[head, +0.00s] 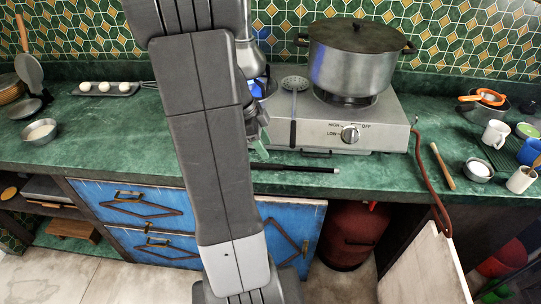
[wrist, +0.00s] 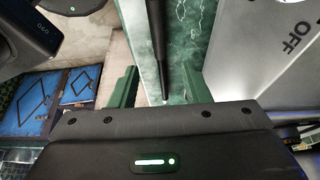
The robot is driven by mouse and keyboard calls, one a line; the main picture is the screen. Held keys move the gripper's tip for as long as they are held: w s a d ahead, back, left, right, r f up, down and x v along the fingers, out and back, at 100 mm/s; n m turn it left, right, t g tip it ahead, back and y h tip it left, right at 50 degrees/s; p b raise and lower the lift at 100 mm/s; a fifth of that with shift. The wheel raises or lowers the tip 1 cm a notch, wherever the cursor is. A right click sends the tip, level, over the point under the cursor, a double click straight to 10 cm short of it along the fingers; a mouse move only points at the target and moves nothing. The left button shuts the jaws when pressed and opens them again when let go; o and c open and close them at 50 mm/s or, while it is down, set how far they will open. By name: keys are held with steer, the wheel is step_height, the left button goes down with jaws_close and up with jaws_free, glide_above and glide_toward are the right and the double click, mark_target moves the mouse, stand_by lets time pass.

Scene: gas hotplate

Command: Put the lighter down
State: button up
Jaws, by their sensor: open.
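The lighter (head: 295,168) is a thin black rod with a pale tip. It lies on the green counter (head: 385,178) near its front edge, in front of the hotplate. In the wrist view the lighter (wrist: 158,50) runs down the middle, between my two green fingers. My gripper (head: 262,146) is open, just above and behind the lighter's left part in the head view; in the wrist view my gripper (wrist: 160,88) has a gap on both sides of the rod. My arm hides part of the counter and may cover the lighter's left end.
A wooden rolling pin (head: 442,166), a red hose (head: 424,175) and mugs are at right. The counter at left front is mostly clear.

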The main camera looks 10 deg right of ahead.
mark_target(274, 164)
steer(key=v, duration=0.5)
steer(key=shift+f, duration=0.15)
steer(key=b+x, duration=0.1)
steer(key=x, duration=1.1)
steer(key=shift+d+f, duration=0.1)
steer(key=shift+f, duration=0.25)
steer(key=shift+r+p, duration=0.4)
steer(key=shift+r, duration=1.15)
steer(key=shift+f, duration=0.1)
